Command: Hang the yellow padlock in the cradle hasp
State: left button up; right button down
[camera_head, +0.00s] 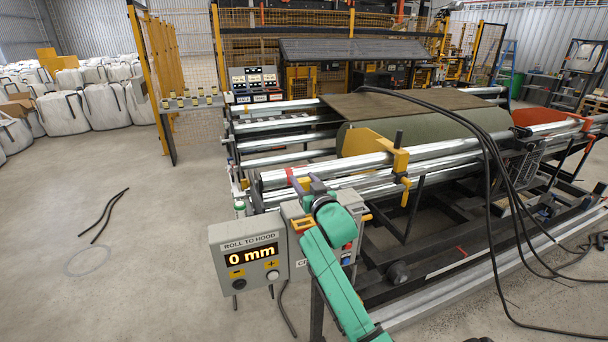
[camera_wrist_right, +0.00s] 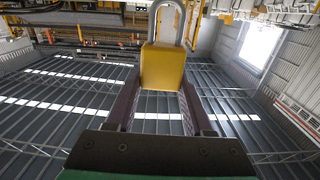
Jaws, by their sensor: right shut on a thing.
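The yellow padlock (camera_wrist_right: 163,68) is between the two dark fingers of my right gripper (camera_wrist_right: 162,88) in the right wrist view. Its grey shackle points away from my palm and leaves the top of the picture. In the head view my right gripper (camera_head: 309,184), on a green arm, is by the near end of the chrome rollers, just above the control boxes. I cannot pick out the cradle hasp in either view. My left gripper is out of view.
The roller cradle (camera_head: 330,175) carries a turf roll (camera_head: 430,120). A display box (camera_head: 248,258) reading "0 mm" stands left of my right arm. Black cables (camera_head: 490,150) hang over the cradle's right side. The floor at left is open, with a short black hose (camera_head: 105,215).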

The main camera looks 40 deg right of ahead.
jog(key=shift+r, duration=0.15)
jog(key=shift+s+a, duration=0.2)
jog(key=shift+s, duration=0.05)
jog(key=shift+s+a+f+b, duration=0.1)
jog(key=shift+s+f+b, duration=0.05)
jog(key=shift+f+b, duration=0.3)
jog(key=shift+s+a+f+b, duration=0.15)
jog(key=shift+f+b, duration=0.15)
jog(key=shift+f, duration=0.15)
jog(key=f, duration=0.1)
jog(key=f+b, duration=0.2)
jog(key=shift+w+d+f, duration=0.15)
jog(key=shift+w+d, duration=0.1)
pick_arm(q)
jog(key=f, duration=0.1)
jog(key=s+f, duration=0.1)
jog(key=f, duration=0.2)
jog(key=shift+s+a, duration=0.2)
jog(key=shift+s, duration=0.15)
pick_arm(e)
jog(key=shift+s+f, duration=0.1)
jog(key=shift+f, duration=0.05)
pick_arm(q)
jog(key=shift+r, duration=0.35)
